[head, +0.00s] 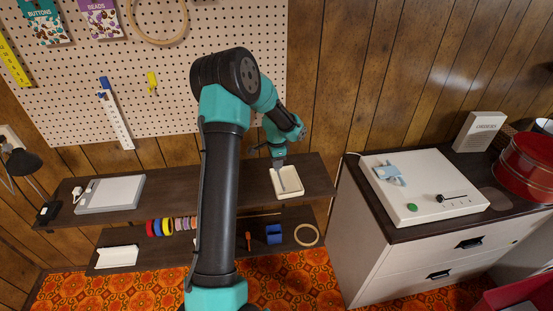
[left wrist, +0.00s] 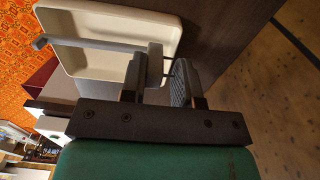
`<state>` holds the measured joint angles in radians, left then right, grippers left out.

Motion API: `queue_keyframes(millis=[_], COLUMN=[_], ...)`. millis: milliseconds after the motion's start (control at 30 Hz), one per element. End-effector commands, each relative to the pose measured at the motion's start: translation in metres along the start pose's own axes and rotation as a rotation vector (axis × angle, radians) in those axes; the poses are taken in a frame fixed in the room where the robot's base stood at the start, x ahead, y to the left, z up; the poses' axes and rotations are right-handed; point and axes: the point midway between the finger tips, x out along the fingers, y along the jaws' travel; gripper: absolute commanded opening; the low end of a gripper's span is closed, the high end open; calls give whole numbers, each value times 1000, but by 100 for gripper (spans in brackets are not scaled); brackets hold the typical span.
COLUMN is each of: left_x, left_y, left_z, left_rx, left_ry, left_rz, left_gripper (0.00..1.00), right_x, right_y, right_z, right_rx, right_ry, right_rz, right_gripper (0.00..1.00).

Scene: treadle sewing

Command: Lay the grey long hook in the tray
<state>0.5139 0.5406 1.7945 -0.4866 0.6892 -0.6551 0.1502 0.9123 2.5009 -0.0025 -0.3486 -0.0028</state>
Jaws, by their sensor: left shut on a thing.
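The cream tray (head: 291,194) sits on the upper dark shelf, right of my arm; in the left wrist view it fills the upper left (left wrist: 95,66). My left gripper (head: 279,160) is above the tray's back part, pointing down; it also shows in the left wrist view (left wrist: 160,82). It is shut on the grey long hook (left wrist: 95,44), whose block end is between the fingers. The hook's shaft reaches across the tray opening, and its bent tip is by the tray's rim. Whether the hook touches the tray, I cannot tell. My right gripper is not in view.
The upper shelf (head: 312,172) has free room around the tray, with a flat grey-white device (head: 110,194) at its left. A lower shelf holds coloured rolls, a blue holder (head: 274,234) and a wooden ring (head: 306,235). A white-topped cabinet unit (head: 425,185) stands at the right.

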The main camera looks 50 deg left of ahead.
Motion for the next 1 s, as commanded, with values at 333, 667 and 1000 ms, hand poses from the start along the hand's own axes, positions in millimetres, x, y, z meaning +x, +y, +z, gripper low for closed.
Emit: queue_keyframes(millis=[333, 667, 1000], left_x=[19, 28, 28], left_y=[0, 0, 0], left_z=[0, 0, 0], left_rx=[1, 1, 1], left_ry=[-1, 0, 0], left_rz=[1, 0, 0], left_gripper=[7, 7, 37], right_x=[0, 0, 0], right_y=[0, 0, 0], right_z=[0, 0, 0], right_rx=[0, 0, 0], right_ry=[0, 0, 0], right_rz=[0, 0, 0], right_gripper=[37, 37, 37])
